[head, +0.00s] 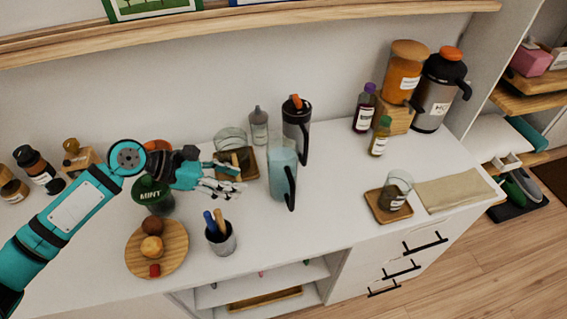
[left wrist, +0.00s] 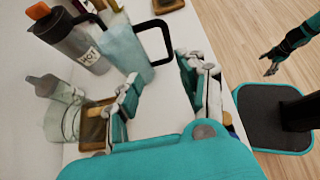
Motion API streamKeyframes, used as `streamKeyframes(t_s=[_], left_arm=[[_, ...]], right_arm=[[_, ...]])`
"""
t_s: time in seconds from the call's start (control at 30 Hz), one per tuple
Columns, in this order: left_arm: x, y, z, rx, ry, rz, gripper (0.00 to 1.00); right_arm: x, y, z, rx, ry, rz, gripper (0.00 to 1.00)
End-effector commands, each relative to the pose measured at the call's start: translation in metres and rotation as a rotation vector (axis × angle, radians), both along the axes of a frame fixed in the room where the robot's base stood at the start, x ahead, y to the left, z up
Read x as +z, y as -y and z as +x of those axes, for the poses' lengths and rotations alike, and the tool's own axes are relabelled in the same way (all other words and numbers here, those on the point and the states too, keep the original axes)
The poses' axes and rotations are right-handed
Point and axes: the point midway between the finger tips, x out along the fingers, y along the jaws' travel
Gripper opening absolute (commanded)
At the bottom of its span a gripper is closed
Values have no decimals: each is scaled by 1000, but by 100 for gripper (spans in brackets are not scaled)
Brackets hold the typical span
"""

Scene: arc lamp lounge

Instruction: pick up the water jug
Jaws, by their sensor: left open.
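The water jug (head: 282,168) is a pale blue, see-through jug with a black handle, standing upright on the white counter. In the left wrist view the jug (left wrist: 124,48) is just beyond my fingers, its handle to the right. My left gripper (head: 238,180) is open and empty, left of the jug and apart from it. Its spread fingers also show in the left wrist view (left wrist: 160,82). My right gripper (left wrist: 270,62) shows small at the upper right of the left wrist view, away from the counter; its jaw state is unclear.
A dark flask with an orange top (head: 296,118) stands close behind the jug. A glass bowl (head: 230,140) and a wooden coaster (head: 247,165) are behind left. A pen cup (head: 220,238) stands in front of the gripper. The counter right of the jug (head: 335,185) is clear.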

Motion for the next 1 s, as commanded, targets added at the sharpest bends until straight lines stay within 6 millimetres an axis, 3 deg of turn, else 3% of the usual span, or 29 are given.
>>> streamKeyframes(t_s=[0.17, 0.47, 0.8, 1.0], left_arm=[[-20, 33, 8, -5, -1, -4, 41], [-53, 77, 23, -2, 0, -2, 41], [-68, 103, 27, -5, 0, 0, 41], [-85, 125, 33, -3, 2, 0, 41]], right_arm=[[9, 3, 5, 1, 7, -4, 87], [15, 5, -27, 1, -38, -7, 87], [25, 4, -1, 0, 0, -4, 87], [29, 4, -2, 0, -1, -4, 87]])
